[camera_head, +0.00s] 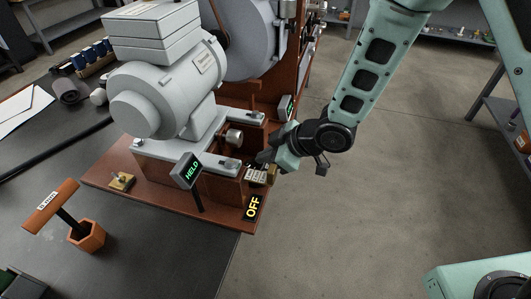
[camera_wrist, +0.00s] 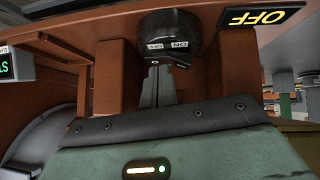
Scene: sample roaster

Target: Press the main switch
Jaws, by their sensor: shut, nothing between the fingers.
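The main switch (camera_wrist: 172,32) is a dark rounded body with small white labels, one reading ON, on the brown machine base. In the head view its pale labels (camera_head: 256,175) show just above the OFF sign. The sign (camera_head: 253,207) reads OFF in yellow; it also shows upside down in the wrist view (camera_wrist: 262,17). My gripper (camera_head: 261,162) is at the base's front right corner, beside the switch. In the wrist view my gripper's fingers (camera_wrist: 157,72) are together and empty, their tips right at the switch's labelled edge. I cannot tell whether they touch it.
A grey motor (camera_head: 165,85) stands on the brown base (camera_head: 130,170). A sign reading HELD (camera_head: 187,170) rises on a post left of my gripper. An orange-handled tool (camera_head: 50,207) stands on the dark bench at left.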

